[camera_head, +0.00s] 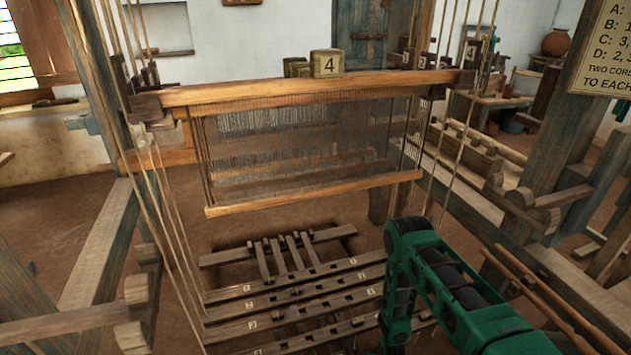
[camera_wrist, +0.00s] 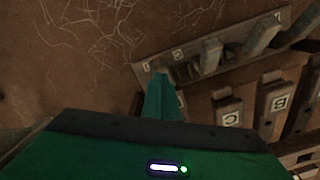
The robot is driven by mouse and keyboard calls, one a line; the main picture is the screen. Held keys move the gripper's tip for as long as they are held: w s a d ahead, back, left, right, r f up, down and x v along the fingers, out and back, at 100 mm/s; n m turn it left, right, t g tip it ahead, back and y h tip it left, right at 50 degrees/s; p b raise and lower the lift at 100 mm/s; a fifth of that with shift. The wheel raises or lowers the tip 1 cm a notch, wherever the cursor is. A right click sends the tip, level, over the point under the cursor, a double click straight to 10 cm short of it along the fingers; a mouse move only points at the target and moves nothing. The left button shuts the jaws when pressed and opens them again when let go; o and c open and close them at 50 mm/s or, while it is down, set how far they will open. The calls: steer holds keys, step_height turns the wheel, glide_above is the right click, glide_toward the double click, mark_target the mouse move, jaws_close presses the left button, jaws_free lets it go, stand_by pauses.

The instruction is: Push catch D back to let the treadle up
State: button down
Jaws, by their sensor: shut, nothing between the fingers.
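My gripper (camera_wrist: 163,88) is shut and empty in the wrist view, pointing down over the wooden parts in the pit. A pale tag (camera_wrist: 182,101) shows just right of the fingers; its letter is too dark to read. To its right are wooden pieces tagged C (camera_wrist: 230,117) and B (camera_wrist: 278,103). Slanting wooden pieces (camera_wrist: 212,50) rise at a crossbar (camera_wrist: 240,56) just beyond. I cannot tell which part is catch D, or whether the fingers touch anything. In the head view my arm reaches down and the gripper is out of frame.
In the head view, several long numbered bars (camera_head: 315,284) lie under the loom's hanging frame (camera_head: 310,193). A lettered board (camera_head: 604,50) hangs at right. Bare earth floor (camera_wrist: 70,70) lies left of the crossbar.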

steer(key=shift+s+d+r, duration=0.1)
steer(key=shift+s+r, duration=0.1)
steer(key=shift+r, duration=0.55)
steer(key=shift+s+d+r, duration=0.1)
steer(key=shift+s+r, duration=0.1)
steer(key=shift+r, duration=0.5)
steer(key=shift+s+r, duration=0.2)
steer(key=shift+r, duration=0.55)
